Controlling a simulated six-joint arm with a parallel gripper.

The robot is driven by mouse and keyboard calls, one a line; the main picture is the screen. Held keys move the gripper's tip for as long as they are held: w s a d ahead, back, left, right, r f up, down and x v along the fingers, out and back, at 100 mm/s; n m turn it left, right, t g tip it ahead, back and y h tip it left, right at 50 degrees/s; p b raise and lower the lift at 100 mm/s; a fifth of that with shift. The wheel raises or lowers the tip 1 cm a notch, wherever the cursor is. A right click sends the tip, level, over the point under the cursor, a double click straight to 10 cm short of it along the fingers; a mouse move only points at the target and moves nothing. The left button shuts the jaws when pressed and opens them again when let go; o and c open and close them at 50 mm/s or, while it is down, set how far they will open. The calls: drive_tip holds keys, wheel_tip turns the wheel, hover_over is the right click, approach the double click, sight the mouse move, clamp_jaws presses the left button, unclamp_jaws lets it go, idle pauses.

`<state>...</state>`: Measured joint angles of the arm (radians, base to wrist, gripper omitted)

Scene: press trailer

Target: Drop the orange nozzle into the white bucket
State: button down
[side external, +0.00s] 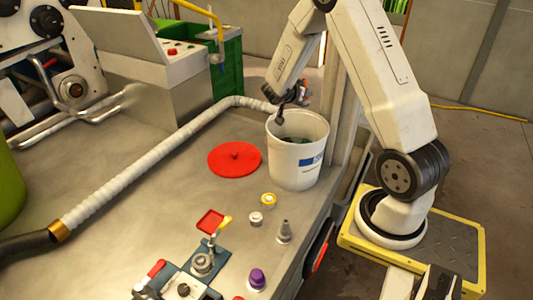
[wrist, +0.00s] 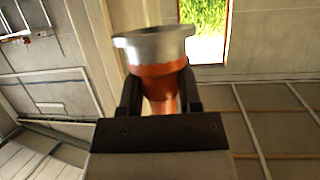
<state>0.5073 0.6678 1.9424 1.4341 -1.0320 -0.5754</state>
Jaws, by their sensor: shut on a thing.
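The white bucket (side external: 292,168) stands upright on the grey table near its right edge, with its top open and some dark things inside. My gripper (side external: 287,106) is at the bucket's far rim in the side view, high near the opening. In the wrist view my gripper (wrist: 160,88) is shut on the orange nozzle (wrist: 158,72), which has a wide silver flange at its end. In the side view the nozzle is too small and hidden to make out clearly. I cannot tell whether it is directly over the opening.
A red round lid (side external: 235,161) lies left of the bucket. Several small fittings stand in front of it, among them a grey cone (side external: 284,233) and a purple-topped piece (side external: 257,278). A white ribbed hose (side external: 150,165) crosses the table behind the lid.

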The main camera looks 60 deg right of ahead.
sight(297, 105)
drive_tip(key=shift+f, duration=2.35)
drive_tip(key=shift+c, duration=1)
unclamp_jaws()
drive_tip(key=shift+a, duration=0.1)
drive_tip(key=shift+v, duration=3.85)
drive_tip(key=shift+w, duration=0.1)
